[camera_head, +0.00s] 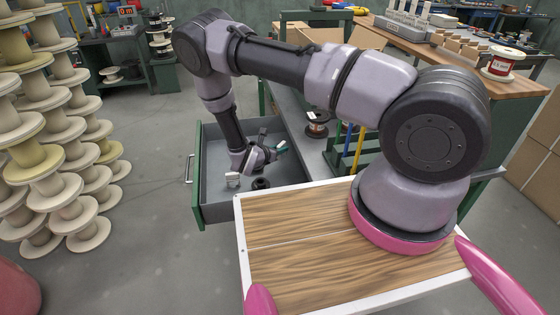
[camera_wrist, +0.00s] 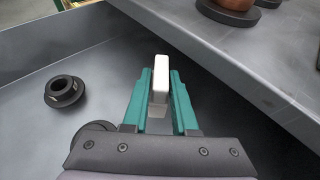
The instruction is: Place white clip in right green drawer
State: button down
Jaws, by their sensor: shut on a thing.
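The white clip (camera_wrist: 161,74) is a small pale block, upright between the teal fingers of my gripper (camera_wrist: 161,92) in the wrist view. My gripper (camera_head: 281,148) is shut on it. In the head view the clip (camera_head: 281,144) shows as a small white spot at the teal fingertips. The green drawer (camera_head: 197,190) is pulled open, with a grey inside. My gripper is above the drawer, towards its right side near the cabinet. The clip's height above the drawer floor is hard to tell.
A black collar (camera_wrist: 64,91) lies on the drawer floor; another dark round part is partly hidden behind my gripper.

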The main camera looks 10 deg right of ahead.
jog(key=shift+f, duration=2.85)
jog(key=shift+f, duration=0.1)
jog(key=c, duration=0.7)
grip_release()
jog(key=v, duration=1.2)
jog(key=shift+r, duration=0.25)
